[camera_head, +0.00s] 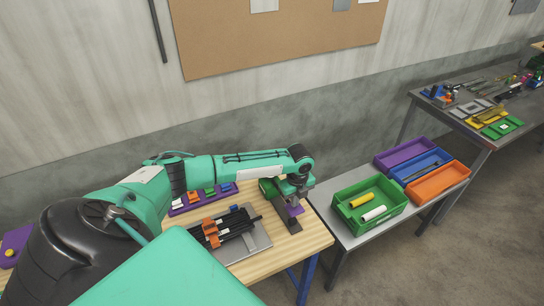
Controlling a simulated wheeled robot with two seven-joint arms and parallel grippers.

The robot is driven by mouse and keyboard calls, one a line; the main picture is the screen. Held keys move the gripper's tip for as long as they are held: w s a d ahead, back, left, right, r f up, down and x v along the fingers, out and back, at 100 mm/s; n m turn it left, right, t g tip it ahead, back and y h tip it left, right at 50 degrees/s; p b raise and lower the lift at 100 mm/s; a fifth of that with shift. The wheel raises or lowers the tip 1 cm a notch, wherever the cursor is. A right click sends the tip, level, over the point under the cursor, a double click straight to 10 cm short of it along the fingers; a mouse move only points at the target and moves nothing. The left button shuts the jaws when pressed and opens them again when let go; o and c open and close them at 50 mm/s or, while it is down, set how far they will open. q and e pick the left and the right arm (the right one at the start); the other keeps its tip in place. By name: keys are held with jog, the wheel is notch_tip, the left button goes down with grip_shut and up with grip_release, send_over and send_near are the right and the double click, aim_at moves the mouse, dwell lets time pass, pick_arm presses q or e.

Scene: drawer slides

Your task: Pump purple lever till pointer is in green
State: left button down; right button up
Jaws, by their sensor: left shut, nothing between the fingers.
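My left arm reaches across the wooden table, and its gripper (297,194) points down near the table's right end. The gripper is small in view and is shut with nothing in it. A purple piece (295,209), which looks like the lever, shows just below the fingers. I cannot tell whether they touch. It is at a dark green and grey device (270,194) standing on the table, partly hidden by my wrist. I cannot make out a pointer or a green zone. My right gripper is out of view.
A grey tray (256,246) with black slides and orange clips lies left of the device. A purple rack (182,208) holds small coloured parts. A green crate (350,225) and purple, blue and orange bins (436,186) stand on a side table. The floor at right is clear.

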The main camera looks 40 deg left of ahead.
aim_at(294, 209)
pick_arm(q)
jog(key=shift+f, duration=0.15)
jog(key=shift+f+b, duration=1.45)
jog(key=shift+f, duration=0.9)
jog(key=shift+r+p, duration=2.25)
jog(key=shift+r, duration=0.25)
jog(key=shift+f, duration=0.15)
jog(key=shift+f+b, duration=1.55)
jog(key=shift+f, duration=0.75)
jog(key=shift+r, duration=0.25)
jog(key=shift+r+p, duration=2.15)
jog(key=shift+r, duration=0.1)
